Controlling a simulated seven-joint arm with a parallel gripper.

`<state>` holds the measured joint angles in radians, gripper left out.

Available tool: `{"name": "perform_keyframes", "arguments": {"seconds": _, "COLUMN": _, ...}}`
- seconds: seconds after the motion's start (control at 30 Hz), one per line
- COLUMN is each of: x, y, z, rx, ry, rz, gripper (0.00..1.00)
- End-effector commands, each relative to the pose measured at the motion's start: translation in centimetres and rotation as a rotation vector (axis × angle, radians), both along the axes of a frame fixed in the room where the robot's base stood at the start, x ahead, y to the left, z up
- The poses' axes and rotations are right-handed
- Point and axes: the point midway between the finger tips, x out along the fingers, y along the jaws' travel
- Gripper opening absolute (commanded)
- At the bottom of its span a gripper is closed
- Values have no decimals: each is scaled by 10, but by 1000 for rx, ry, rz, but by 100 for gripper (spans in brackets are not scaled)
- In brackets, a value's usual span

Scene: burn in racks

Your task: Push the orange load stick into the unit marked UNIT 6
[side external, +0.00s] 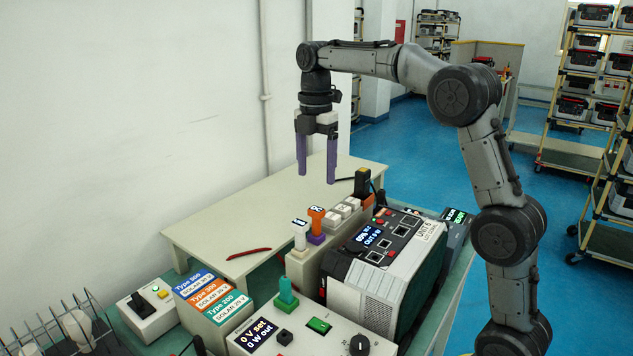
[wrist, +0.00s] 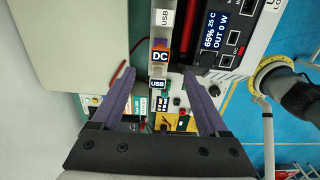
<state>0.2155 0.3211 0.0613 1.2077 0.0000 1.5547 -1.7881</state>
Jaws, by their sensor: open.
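The orange load stick (side external: 316,218) stands upright in a beige holder (side external: 311,268), with a purple part below its orange top. In the wrist view its dark DC label (wrist: 159,55) shows, with orange beside it. UNIT 6 (side external: 421,246) is a light box with a dark front panel, sockets and a lit display, to the right of the holder. Its display and sockets also show in the wrist view (wrist: 231,35). My gripper (side external: 317,181) is open and empty, its purple fingers pointing down above and behind the stick, apart from it.
A white stick (side external: 300,237) stands close beside the orange one. A green stick (side external: 286,291) stands on a control box (side external: 300,340) in front. White blocks (side external: 346,205) and a black-and-yellow plug (side external: 362,181) stand behind. The beige table (side external: 225,215) has free room at left.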

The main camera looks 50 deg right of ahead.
Motion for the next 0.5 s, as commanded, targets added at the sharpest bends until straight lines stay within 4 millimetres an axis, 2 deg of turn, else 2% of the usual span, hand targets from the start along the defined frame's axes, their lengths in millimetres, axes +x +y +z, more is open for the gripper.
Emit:
{"name": "perform_keyframes", "arguments": {"seconds": 0.17, "x": -1, "y": 0, "z": -18, "rx": 0, "ry": 1, "rz": -2, "gripper": 78}}
{"name": "perform_keyframes", "arguments": {"seconds": 0.5, "x": -2, "y": 0, "z": -79, "rx": 0, "ry": 2, "rz": -2, "gripper": 78}}
